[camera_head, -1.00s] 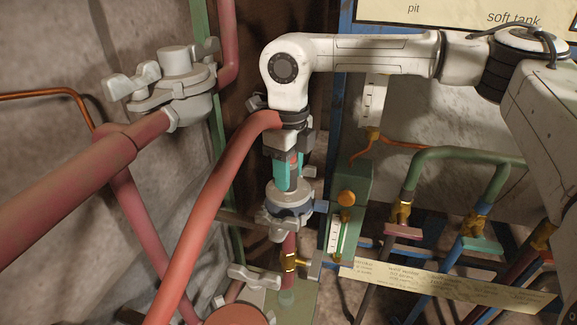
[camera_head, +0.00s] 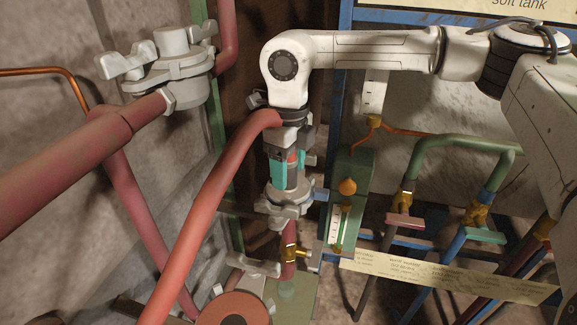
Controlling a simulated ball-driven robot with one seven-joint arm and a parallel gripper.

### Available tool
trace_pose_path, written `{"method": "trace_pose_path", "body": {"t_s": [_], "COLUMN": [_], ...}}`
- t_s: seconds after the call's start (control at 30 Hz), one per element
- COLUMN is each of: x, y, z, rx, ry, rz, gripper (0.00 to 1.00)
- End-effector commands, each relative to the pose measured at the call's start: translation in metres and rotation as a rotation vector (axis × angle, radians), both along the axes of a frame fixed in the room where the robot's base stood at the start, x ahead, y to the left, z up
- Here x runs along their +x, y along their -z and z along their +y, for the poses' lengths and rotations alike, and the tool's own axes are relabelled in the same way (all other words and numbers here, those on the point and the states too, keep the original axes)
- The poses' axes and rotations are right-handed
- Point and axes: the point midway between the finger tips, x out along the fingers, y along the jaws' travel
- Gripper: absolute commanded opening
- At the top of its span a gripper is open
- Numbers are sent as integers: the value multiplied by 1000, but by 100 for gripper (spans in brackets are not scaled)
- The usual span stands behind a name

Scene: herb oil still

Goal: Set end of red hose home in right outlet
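The thick red hose (camera_head: 205,215) rises from the bottom edge and bends over at my gripper. My gripper (camera_head: 286,170), with teal finger pads, is shut on the hose's end fitting and points down. The fitting is upright, directly above a grey clamp-type outlet (camera_head: 286,207) on a vertical red pipe. The fitting's grey flange appears to meet the top of this outlet, with no clear gap. The fingers and clamp hide the joint, so how deep the end sits cannot be told.
A green box (camera_head: 350,205) with an orange knob stands close at the right. A large grey clamped coupling (camera_head: 170,70) is at upper left. Green and blue pipes with valves (camera_head: 402,205) fill the right.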

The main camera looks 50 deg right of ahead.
Motion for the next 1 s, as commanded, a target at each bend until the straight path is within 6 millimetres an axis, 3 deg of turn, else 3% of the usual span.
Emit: {"method": "trace_pose_path", "body": {"t_s": [0.37,0.57,0.8,1.0], "x": [0,0,0,0], "y": [-2,-29,-76,-101], "z": [0,-1,-1,0], "rx": [-1,-3,-2,-1], "ry": [0,0,2,0], "rz": [2,0,-1,0], "gripper": [69,69,69,69]}}
